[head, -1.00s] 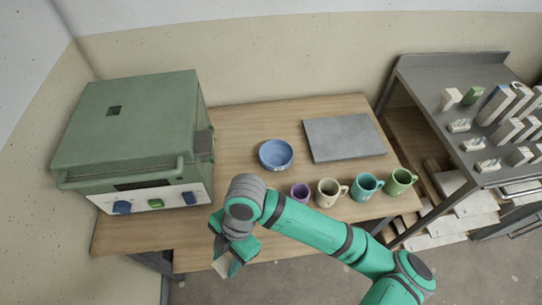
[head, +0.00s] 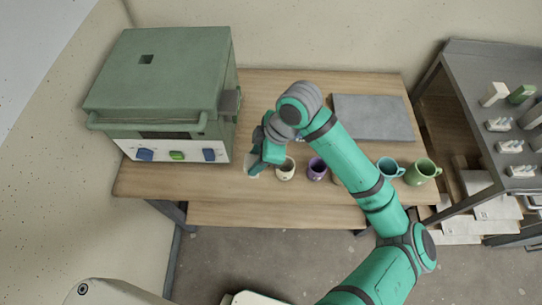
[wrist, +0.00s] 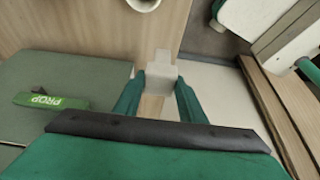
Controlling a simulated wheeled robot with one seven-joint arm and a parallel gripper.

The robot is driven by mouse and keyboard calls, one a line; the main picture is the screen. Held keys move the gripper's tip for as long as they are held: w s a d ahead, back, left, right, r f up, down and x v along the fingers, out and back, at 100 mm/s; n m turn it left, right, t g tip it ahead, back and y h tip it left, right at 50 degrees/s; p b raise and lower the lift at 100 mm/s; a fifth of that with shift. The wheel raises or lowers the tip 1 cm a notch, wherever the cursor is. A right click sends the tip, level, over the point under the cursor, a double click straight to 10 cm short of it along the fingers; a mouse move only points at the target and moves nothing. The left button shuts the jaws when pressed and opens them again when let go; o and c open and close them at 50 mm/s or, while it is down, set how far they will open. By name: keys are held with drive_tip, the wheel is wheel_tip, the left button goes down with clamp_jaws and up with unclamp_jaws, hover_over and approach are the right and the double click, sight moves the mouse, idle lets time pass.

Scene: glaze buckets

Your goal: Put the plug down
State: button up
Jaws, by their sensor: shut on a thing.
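My gripper (head: 258,168) is over the front part of the wooden table, just right of the green kiln. It is shut on a pale, blocky plug (wrist: 158,75), which sticks out beyond the fingertips in the wrist view. In the head view only a small pale bit of the plug (head: 252,171) shows beside the fingers. I cannot tell whether the plug touches the table. The kiln (head: 165,85) has a small dark square hole (head: 146,60) in its top.
A cream mug (head: 285,170) and a purple mug (head: 317,168) stand close right of my gripper. Teal (head: 388,168) and green (head: 423,172) mugs stand farther right. A grey slab (head: 373,118) lies behind them. Bare wood (head: 235,195) shows along the table front.

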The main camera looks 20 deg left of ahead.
drive_tip(key=w+f, duration=0.2)
drive_tip(key=f, duration=0.1)
drive_tip(key=w+f, duration=0.1)
drive_tip(key=f, duration=0.2)
drive_tip(key=w+f, duration=0.2)
drive_tip(key=f, duration=0.1)
drive_tip(key=shift+w+d+f, duration=0.1)
drive_tip(key=shift+w+d, duration=0.2)
drive_tip(key=shift+w, duration=0.05)
drive_tip(key=shift+d+f, duration=0.15)
drive_tip(key=shift+d, duration=0.05)
drive_tip(key=shift+f, duration=0.15)
drive_tip(key=o, duration=1.4)
drive_tip(key=shift+w, duration=0.1)
